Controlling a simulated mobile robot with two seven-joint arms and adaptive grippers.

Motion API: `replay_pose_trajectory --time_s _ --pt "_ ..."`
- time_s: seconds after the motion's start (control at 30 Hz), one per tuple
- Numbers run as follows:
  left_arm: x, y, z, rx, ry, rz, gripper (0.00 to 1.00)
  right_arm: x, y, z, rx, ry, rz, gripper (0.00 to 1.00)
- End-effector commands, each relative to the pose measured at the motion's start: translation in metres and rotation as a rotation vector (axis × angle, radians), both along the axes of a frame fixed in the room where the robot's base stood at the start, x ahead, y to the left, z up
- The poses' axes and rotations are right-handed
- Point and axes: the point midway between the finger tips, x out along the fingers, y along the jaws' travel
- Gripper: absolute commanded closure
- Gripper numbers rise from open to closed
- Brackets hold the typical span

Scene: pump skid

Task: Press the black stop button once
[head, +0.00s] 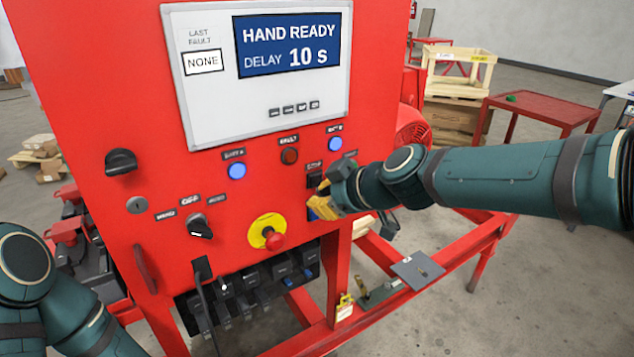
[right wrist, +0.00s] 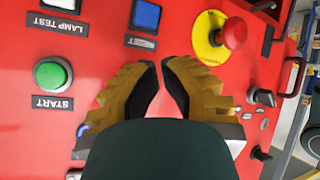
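The black stop button (head: 314,180) is on the red panel, under a small label and partly covered by my right gripper (head: 318,203). My right gripper also shows in the right wrist view (right wrist: 161,63). Its yellow-and-black fingers come together at the tips, with nothing between them. I cannot tell whether they touch the panel. My left arm shows at the lower left of the head view; its gripper is out of view.
A red emergency knob on a yellow disc (head: 268,233) is left of and below my right gripper. A green START button (right wrist: 53,74) and a white LAMP TEST button (right wrist: 62,4) are nearby. The screen (head: 292,44) reads HAND READY, DELAY 10 s. A red frame rail (head: 400,297) runs below.

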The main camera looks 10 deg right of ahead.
Motion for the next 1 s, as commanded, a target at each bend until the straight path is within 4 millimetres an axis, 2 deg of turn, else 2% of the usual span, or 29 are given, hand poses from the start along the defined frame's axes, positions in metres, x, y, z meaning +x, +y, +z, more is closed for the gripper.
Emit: replay_pose_trajectory --time_s 0.17,0.7,1.0 --pt "0.000 0.000 -0.003 0.000 0.000 0.000 1.00 -0.004 -0.002 0.000 0.000 -0.001 0.000 1.00" --pt "0.000 0.000 -0.025 0.000 0.000 0.000 1.00 -0.045 -0.017 -0.001 0.000 -0.001 -0.001 1.00" --pt "0.000 0.000 -0.025 0.000 0.000 0.000 1.00 -0.047 -0.017 0.000 0.001 0.000 -0.001 1.00"
